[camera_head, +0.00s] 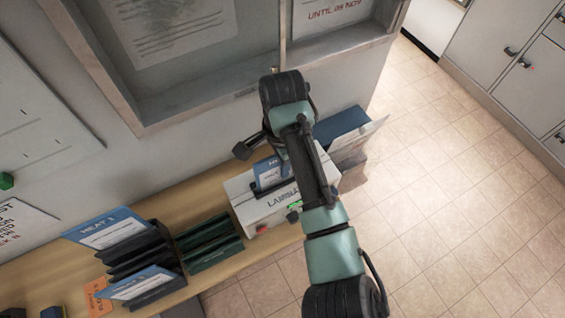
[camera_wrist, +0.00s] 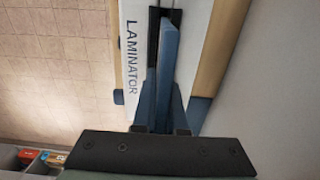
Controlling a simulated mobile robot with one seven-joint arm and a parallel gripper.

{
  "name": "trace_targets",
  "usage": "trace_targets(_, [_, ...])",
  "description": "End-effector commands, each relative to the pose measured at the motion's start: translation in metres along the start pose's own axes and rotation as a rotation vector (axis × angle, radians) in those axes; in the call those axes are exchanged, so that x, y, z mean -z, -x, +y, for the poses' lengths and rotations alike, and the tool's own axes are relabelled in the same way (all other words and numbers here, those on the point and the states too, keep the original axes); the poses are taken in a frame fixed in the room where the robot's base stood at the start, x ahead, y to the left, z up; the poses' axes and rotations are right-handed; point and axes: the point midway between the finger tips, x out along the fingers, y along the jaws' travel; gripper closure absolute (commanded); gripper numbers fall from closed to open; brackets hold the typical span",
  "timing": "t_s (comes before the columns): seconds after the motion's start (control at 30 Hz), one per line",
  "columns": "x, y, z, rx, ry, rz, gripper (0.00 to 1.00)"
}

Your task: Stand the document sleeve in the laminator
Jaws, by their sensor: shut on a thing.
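The laminator (camera_head: 262,211) is a white box on the wooden counter, with its name on the front face; it also shows in the wrist view (camera_wrist: 133,75) with a dark slot (camera_wrist: 154,35) along its top. The blue document sleeve (camera_head: 268,172) stands at this slot, its white label partly visible. In the wrist view the sleeve (camera_wrist: 168,60) is edge-on along the slot; how deep it sits is hidden. My gripper (camera_wrist: 163,112) is shut on the sleeve from above, one finger on each side. In the head view my arm hides the gripper's fingers and part of the laminator.
A black sorter (camera_head: 150,252) with blue-topped sleeves (camera_head: 106,228) and a dark green rack (camera_head: 209,242) stand left of the laminator. A blue item with a white sheet (camera_head: 345,128) is beyond my arm. A framed notice board (camera_head: 200,112) hangs behind. The tiled floor (camera_head: 465,190) is clear.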

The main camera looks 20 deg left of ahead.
Motion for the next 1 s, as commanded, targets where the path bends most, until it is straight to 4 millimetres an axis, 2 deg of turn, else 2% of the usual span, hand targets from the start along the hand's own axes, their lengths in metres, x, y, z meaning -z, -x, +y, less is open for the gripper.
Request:
trace_targets(0.07, [0.000,0.000,0.000,0.000,0.000,0.000,1.00])
trace_targets(0.1, [0.000,0.000,0.000,0.000,0.000,0.000,0.85])
trace_targets(0.27, [0.000,0.000,0.000,0.000,0.000,0.000,0.56])
trace_targets(0.57, [0.000,0.001,0.000,0.000,0.000,0.000,0.56])
trace_targets(0.67, [0.000,0.006,-0.001,0.002,0.000,0.000,0.56])
trace_targets(0.87, [0.000,0.041,-0.002,0.006,0.002,0.002,0.56])
trace_targets(1.0, [0.001,0.081,0.000,0.003,0.001,0.004,0.56])
